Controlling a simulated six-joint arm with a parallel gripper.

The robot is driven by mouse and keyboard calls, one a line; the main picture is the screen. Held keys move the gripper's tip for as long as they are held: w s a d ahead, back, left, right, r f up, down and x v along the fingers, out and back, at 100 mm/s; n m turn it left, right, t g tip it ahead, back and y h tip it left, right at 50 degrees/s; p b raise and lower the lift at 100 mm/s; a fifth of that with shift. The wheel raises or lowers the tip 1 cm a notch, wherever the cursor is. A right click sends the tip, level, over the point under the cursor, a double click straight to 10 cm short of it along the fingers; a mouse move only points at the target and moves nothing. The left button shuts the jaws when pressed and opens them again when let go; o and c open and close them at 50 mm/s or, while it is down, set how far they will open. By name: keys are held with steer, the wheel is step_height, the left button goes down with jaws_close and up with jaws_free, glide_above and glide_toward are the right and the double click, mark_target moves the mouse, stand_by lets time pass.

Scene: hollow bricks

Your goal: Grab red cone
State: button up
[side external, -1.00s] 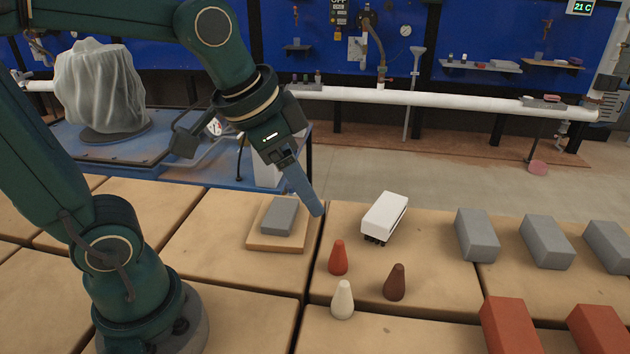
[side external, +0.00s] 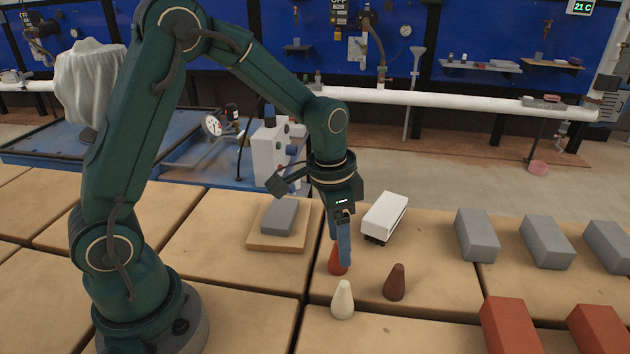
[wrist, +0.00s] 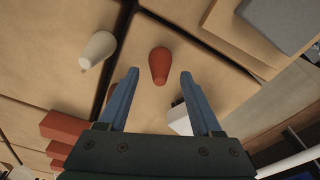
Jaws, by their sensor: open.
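The red cone (side external: 334,264) stands upright on the tan block surface, partly hidden behind my gripper (side external: 345,262) in the side view. In the wrist view the red cone (wrist: 159,66) shows whole, between and a little beyond the two blue fingertips of my gripper (wrist: 160,74). My gripper is open, pointing down, with nothing held. The fingertips look close to the cone, but contact cannot be told.
A cream cone (side external: 343,300) and a brown cone (side external: 396,282) stand close by. A white hollow brick (side external: 385,217) lies behind to the right. A grey brick on a tan board (side external: 262,240) is at the left. Grey bricks (side external: 477,235) and red bricks (side external: 510,325) are farther right.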

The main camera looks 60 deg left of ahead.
steer(key=shift+f, duration=0.5)
jaws_close()
steer(key=shift+r, duration=0.1)
